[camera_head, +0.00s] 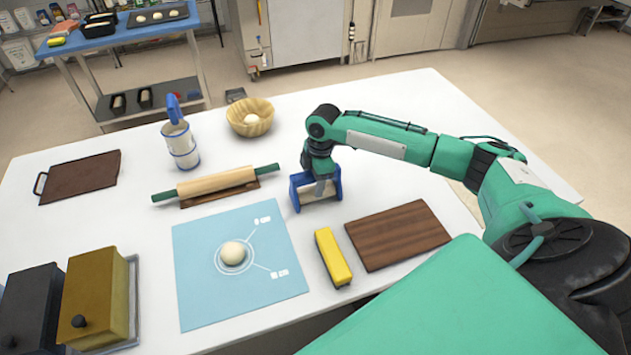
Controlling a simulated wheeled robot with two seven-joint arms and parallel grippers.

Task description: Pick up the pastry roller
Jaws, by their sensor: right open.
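My left gripper is not in view.
A rolling pin (217,183) with green ends lies left of the frame. A blue mat (200,290) holds a dough ball (233,253). A yellow block (333,258) and a dark wooden board (400,235) lie in front. A wooden bowl (250,120) and a sifter (181,145) stand behind.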

